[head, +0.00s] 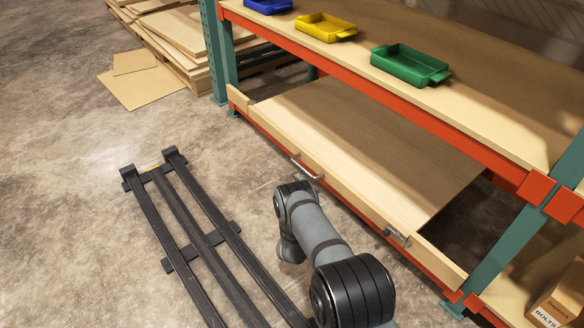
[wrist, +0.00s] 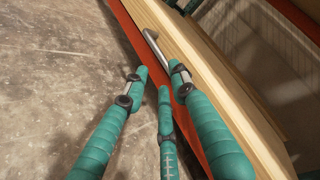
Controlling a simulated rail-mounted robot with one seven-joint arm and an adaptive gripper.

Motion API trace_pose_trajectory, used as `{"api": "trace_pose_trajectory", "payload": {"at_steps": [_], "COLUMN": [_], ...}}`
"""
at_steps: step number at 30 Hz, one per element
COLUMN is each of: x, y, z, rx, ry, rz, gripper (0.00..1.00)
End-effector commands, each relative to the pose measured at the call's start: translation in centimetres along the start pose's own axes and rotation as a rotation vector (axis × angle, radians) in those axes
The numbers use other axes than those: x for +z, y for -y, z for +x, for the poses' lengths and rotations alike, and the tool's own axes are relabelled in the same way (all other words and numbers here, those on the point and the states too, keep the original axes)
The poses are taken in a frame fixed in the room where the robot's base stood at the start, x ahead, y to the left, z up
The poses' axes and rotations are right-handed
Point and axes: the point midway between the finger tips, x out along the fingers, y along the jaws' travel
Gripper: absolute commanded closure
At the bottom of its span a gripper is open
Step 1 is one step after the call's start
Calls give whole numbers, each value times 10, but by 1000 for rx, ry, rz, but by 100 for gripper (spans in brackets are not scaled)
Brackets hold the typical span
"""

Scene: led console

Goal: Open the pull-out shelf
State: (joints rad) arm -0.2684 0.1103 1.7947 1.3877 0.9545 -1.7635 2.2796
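The pull-out shelf (head: 375,145) is a light wooden board on the lower level of the rack. Its front rail lies along the orange beam. Two metal bar handles are on the rail: a left handle (head: 307,168) and a right handle (head: 397,238). In the wrist view, one handle (wrist: 152,42) shows just ahead of the fingers. My gripper (wrist: 158,76) has three teal fingers, spread apart and empty, close to this handle. I cannot tell whether a finger touches it. In the head view my arm mostly hides the gripper, near the left handle.
Blue (head: 268,5), yellow (head: 326,27) and green (head: 410,64) trays stand on the upper shelf. A teal rack post (head: 218,50) stands at left. A cardboard box (head: 560,300) is at lower right. Black floor rails (head: 200,240) run at left. Some floor before the shelf is clear.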

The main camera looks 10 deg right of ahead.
Motion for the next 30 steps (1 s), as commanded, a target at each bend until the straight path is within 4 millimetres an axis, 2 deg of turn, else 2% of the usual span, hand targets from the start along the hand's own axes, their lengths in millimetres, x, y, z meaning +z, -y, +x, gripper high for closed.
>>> {"api": "trace_pose_trajectory", "payload": {"at_steps": [9,15,21,30], "x": [-1,-1,0,0], "y": [-7,-5,-2,-1], "z": [56,84,97,98], "rx": [-4,-2,1,2], "ry": [1,0,1,1], "rz": [3,2,-1,-2], "gripper": [74,74,74,74]}}
